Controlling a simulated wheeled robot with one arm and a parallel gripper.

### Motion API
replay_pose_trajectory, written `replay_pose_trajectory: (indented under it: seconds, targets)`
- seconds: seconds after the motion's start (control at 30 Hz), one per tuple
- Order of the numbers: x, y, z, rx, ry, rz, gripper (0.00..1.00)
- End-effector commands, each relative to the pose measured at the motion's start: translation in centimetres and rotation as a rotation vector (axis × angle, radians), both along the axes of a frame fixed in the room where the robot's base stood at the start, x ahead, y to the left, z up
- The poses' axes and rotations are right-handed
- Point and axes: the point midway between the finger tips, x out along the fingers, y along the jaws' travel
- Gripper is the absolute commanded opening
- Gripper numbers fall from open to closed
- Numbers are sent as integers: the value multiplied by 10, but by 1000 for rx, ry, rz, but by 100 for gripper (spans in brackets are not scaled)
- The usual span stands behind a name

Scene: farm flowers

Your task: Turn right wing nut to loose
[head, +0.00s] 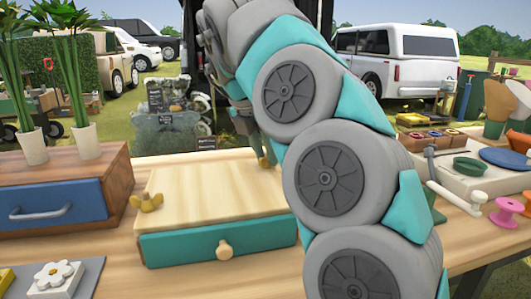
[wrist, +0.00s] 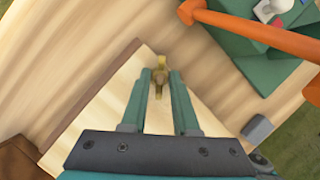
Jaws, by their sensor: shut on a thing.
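A flower press with a pale wooden top board (head: 205,195) sits on the table, with a teal drawer (head: 190,243) and round wooden knob below it. The left brass wing nut (head: 147,202) stands free at the board's left end. The right wing nut (wrist: 159,66) is at a corner of the board in the wrist view, between my fingertips. My gripper (wrist: 160,82) is shut on it from above. In the head view my arm covers the board's right side and most of the right wing nut.
A wooden box with a blue drawer (head: 60,208) and two potted plants stands left of the press. An orange bar (wrist: 255,35) crosses near the gripper in the wrist view. Pots, a blue plate (head: 503,158) and pink spools are at the right.

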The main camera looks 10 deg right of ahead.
Motion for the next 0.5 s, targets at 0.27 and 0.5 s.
replay_pose_trajectory:
  seconds: [0.27,0.5]
  targets:
    - [0,0,0,0,0,0,0]
    - [0,0,0,1,1,11,0]
